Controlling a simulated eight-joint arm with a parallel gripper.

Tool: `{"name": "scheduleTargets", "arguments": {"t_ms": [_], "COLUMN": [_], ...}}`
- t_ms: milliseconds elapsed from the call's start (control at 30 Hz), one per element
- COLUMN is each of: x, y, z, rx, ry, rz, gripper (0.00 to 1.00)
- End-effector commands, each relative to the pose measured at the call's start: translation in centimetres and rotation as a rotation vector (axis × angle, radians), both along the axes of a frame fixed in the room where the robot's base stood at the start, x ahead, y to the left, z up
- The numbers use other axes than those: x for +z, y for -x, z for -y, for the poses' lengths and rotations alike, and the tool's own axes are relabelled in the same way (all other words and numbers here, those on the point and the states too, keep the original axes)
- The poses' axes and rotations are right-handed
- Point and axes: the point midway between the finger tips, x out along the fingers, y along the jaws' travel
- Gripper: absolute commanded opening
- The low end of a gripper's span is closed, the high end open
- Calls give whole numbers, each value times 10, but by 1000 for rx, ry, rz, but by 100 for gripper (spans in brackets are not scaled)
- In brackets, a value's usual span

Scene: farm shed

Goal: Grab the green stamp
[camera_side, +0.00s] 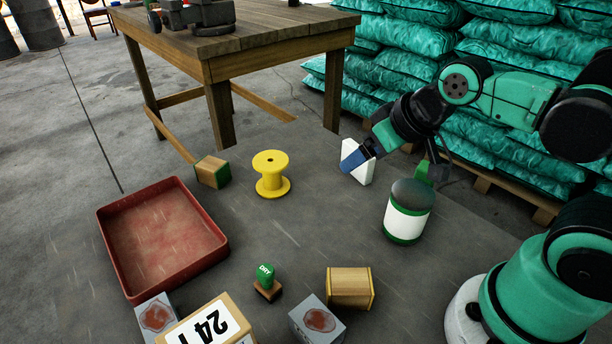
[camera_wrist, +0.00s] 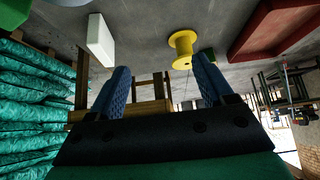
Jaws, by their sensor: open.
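The green stamp (camera_side: 266,275) stands on the grey surface at the lower middle of the side view. It has a green handle with white lettering and a small brown base. I cannot make it out in the wrist view. My gripper (camera_side: 354,157) is well away from it, farther back and to the right, above the surface beside a white block (camera_side: 361,171). In the wrist view my gripper (camera_wrist: 163,78) shows two blue fingers spread apart with nothing between them. The far finger is mostly hidden in the side view.
A yellow spool (camera_side: 270,174) stands left of my gripper. A jar (camera_side: 408,211) stands to its right. A red tray (camera_side: 217,262) lies at left. A wooden block (camera_side: 350,288) and a grey box (camera_side: 317,321) stand close to the stamp's right; other boxes are in front.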

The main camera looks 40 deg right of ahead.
Motion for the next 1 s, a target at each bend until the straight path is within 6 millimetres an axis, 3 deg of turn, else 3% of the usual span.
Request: {"name": "scheduleTargets", "arguments": {"t_ms": [167,267,467,700,833,1000], "x": [0,-2,-20,-57,-70,-80], "y": [-2,-8,-19,-9,-1,1], "z": [-6,-24,-89,-161,-180,-186], "rx": [8,23,46,24,9,-1], "ry": [-10,-35,-74,-33,-9,1], "rz": [-17,-69,-259,-443,-487,-502], "gripper": [74,74,74,74,74,74]}}
